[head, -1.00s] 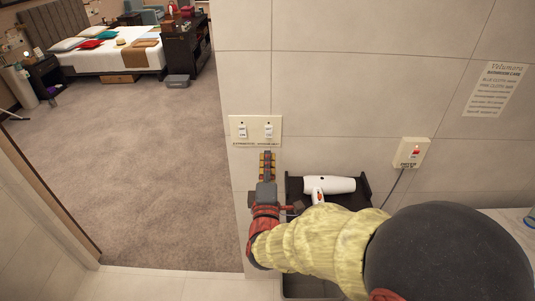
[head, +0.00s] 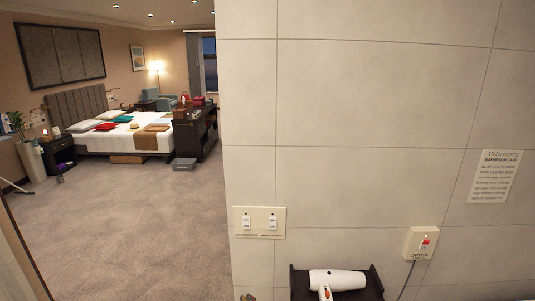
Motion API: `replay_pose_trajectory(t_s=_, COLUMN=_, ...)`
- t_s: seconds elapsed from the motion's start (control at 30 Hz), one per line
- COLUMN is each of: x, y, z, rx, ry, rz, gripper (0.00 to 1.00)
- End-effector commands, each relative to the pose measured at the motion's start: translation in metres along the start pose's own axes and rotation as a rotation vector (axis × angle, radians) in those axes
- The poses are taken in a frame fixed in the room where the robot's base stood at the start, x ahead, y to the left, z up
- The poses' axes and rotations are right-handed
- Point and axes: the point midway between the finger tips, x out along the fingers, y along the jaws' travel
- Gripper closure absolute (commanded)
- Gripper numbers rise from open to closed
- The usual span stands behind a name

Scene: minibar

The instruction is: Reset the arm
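My arm is almost wholly out of the head view. Only a small brownish tip (head: 247,297) shows at the bottom edge, below the switch plate, and it looks like the end of my gripper. Whether it is open or shut cannot be seen, and nothing held is visible. The white switch plate (head: 259,222) with two switches is on the tiled wall, above that tip and apart from it.
A white hair dryer (head: 337,280) lies in a dark holder (head: 375,284) at the bottom. A dryer switch (head: 421,243) and a notice (head: 493,176) are on the wall. At left, open carpet (head: 130,230) leads to a bed (head: 110,141).

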Motion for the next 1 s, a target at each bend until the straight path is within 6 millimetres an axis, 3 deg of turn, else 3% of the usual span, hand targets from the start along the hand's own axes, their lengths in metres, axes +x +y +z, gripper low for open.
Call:
replay_pose_trajectory(t_s=0.1, x=-0.021, y=-0.03, z=0.009, rx=0.175, ry=-0.068, rz=-0.179, gripper=1.0)
replay_pose_trajectory(t_s=0.2, x=-0.047, y=-0.046, z=0.021, rx=0.316, ry=-0.159, rz=-0.301, gripper=1.0)
replay_pose_trajectory(t_s=0.37, x=-0.103, y=-0.052, z=0.049, rx=0.522, ry=-0.349, rz=-0.428, gripper=1.0)
replay_pose_trajectory(t_s=0.57, x=-0.186, y=-0.034, z=0.093, rx=0.729, ry=-0.598, rz=-0.449, gripper=1.0)
replay_pose_trajectory(t_s=0.8, x=-0.276, y=0.007, z=0.14, rx=0.886, ry=-0.768, rz=-0.328, gripper=1.0)
replay_pose_trajectory(t_s=1.0, x=-0.312, y=0.051, z=0.152, rx=0.947, ry=-0.693, rz=-0.177, gripper=1.0)
